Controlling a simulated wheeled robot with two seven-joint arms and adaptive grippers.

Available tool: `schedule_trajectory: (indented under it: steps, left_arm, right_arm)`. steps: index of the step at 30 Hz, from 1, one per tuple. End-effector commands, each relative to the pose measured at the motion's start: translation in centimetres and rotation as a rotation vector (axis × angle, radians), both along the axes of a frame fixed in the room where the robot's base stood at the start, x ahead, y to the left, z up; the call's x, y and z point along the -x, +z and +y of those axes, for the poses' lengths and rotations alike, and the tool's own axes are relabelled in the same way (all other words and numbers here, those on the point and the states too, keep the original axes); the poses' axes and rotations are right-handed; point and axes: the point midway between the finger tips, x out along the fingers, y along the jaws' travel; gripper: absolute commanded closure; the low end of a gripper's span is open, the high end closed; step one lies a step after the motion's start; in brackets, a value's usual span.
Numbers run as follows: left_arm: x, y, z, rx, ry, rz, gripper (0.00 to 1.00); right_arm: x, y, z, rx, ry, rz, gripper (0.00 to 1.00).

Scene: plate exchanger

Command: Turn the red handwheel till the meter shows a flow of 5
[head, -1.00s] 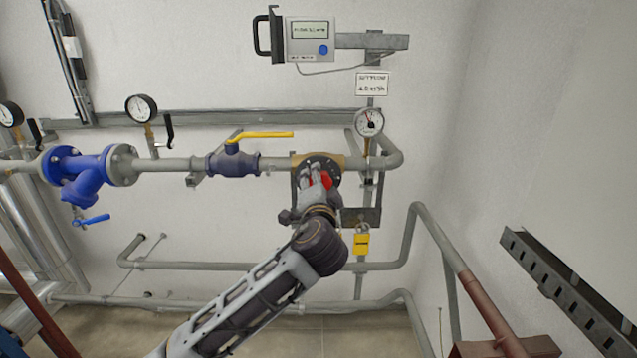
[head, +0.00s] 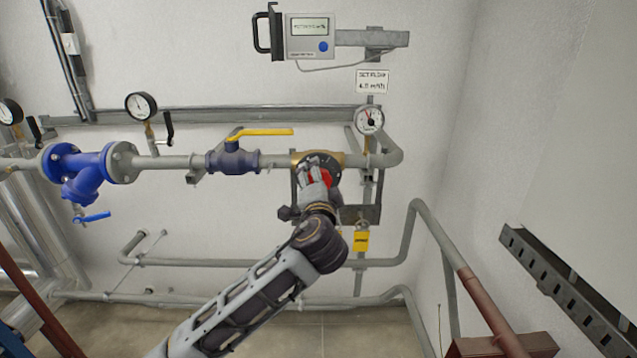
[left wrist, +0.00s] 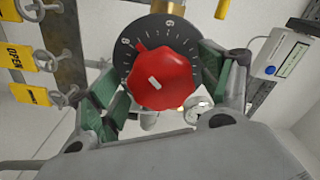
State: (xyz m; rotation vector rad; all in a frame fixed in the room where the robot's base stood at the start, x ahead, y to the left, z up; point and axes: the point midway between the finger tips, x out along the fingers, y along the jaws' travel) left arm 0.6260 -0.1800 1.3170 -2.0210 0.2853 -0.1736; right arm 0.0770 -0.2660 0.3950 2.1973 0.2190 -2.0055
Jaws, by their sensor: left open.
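The red handwheel (left wrist: 162,80) sits on a black dial with white numbers (left wrist: 152,28) in the left wrist view; a white mark on its face slants. In the head view the handwheel (head: 320,178) is partly hidden by my left gripper (head: 317,168). The gripper's green-padded fingers (left wrist: 162,84) stand open on either side of the handwheel; I cannot tell whether they touch it. The meter (head: 309,38) hangs on the wall above, with a screen too small to read surely. It also shows in the left wrist view (left wrist: 282,55). My right gripper is not in view.
A sign (head: 372,81) and a round gauge (head: 369,120) are above right of the handwheel. A yellow-handled valve (head: 234,160) is on the pipe to the left. A yellow tag (head: 361,241) hangs below right.

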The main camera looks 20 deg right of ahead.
Motion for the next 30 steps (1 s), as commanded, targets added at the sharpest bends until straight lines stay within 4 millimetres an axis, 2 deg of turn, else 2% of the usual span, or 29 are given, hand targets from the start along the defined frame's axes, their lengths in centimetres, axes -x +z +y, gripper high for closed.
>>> schedule_trajectory:
  steps: [8, 14, 30]
  left_arm:
    - [0.1, 0.0, 0.0, 0.000, 0.000, -0.001, 0.22]
    - [0.9, 0.0, 0.2, 0.001, -0.002, -0.001, 0.22]
    - [6.2, 0.0, 1.8, 0.001, -0.002, -0.001, 0.22]
  right_arm:
    - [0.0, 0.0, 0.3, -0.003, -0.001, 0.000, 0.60]
    - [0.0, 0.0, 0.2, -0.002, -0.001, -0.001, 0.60]
    - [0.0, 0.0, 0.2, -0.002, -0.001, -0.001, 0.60]
